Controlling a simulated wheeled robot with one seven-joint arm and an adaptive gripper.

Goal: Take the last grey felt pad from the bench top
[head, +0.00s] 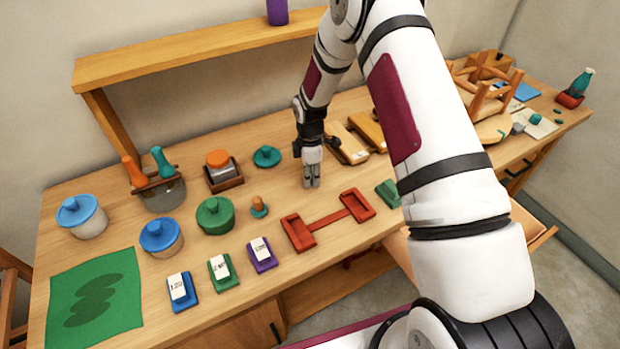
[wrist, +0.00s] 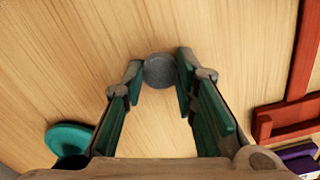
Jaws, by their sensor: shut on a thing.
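The grey felt pad (wrist: 160,71) is a small dark grey disc, seen in the wrist view between my fingertips. My gripper (wrist: 158,76) is shut on it, one finger at each side. In the head view my gripper (head: 311,184) points down at the bench top (head: 330,270), left of the red holder's far end. The pad cannot be made out in the head view. Whether it still touches the wood I cannot tell.
A red double-ended holder (head: 298,233) lies just in front of my gripper. A teal lid (head: 267,156) lies to its left, and wooden blocks (head: 346,143) lie behind it to the right. Lidded pots, including a green one (head: 215,216), stand further left.

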